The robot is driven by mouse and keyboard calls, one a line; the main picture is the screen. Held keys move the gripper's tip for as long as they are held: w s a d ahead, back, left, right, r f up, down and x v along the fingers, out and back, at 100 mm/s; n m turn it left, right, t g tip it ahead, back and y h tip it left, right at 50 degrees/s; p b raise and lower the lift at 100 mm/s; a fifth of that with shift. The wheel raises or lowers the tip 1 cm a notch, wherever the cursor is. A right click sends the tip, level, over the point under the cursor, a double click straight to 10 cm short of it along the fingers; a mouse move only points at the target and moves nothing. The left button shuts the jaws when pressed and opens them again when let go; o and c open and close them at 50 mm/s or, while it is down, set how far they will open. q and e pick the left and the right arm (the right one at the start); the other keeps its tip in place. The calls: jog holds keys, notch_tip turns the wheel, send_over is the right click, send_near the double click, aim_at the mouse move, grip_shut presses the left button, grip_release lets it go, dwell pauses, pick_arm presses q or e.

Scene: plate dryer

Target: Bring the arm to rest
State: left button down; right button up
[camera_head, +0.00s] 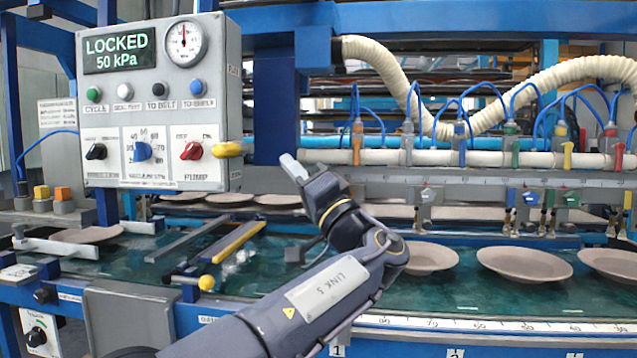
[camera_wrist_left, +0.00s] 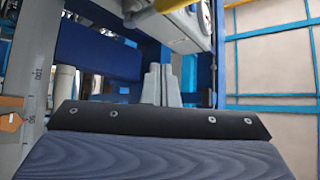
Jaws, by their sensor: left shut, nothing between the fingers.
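My left arm (camera_head: 325,290) comes in from the lower left of the head view, bends at a joint near the middle, and its wrist points up and to the left. My left gripper (camera_head: 290,163) is in the air in front of the machine, just right of the control box. Its light grey fingers are shut and empty. In the left wrist view the gripper fingers (camera_wrist_left: 161,84) stand side by side with nothing between them. My right gripper is in neither view.
The control box (camera_head: 160,102) reads LOCKED, 50 kPa; its yellow knob (camera_head: 228,149) juts out near my left gripper. Plates (camera_head: 525,265) lie on the green belt (camera_head: 450,298) to the right. Hoses (camera_head: 400,85) and suction fittings (camera_head: 510,150) hang behind. A yellow-ended lever (camera_head: 206,282) is left of my arm.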

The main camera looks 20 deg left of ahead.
pick_arm(q)
jog(key=s+a+f+m+g+h, duration=0.1)
jog(key=s+a+f+m+h, duration=0.15)
jog(key=a+f+h, duration=0.75)
jog(key=s+a+f+m+g+h, duration=0.1)
jog(key=s+a+f, duration=0.1)
jog(key=f, duration=0.6)
jog(key=s+a+f+g+h, duration=0.1)
jog(key=s+f, duration=0.2)
jog(key=f, duration=0.4)
jog(key=s+d+f+g+h, duration=0.1)
jog(key=s+d+f+h, duration=0.3)
jog(key=f, duration=0.3)
jog(key=s+d+f+h, duration=0.2)
jog(key=s+f+h, duration=0.1)
jog(key=s+f, duration=0.35)
jog(key=s+d+f+n+h, duration=0.1)
jog(key=s+d+f+h, duration=0.35)
jog(key=d, duration=0.25)
jog(key=s+d+f+n+h, duration=0.1)
jog(key=s+d+f+h, duration=0.2)
jog(key=s+d, duration=0.4)
notch_tip(320, 180, up, 31)
jog(key=p, duration=3)
jog(key=shift+w+d+f+p, duration=0.15)
jog(key=shift+w+d+p, duration=0.1)
jog(key=shift+w+p, duration=0.15)
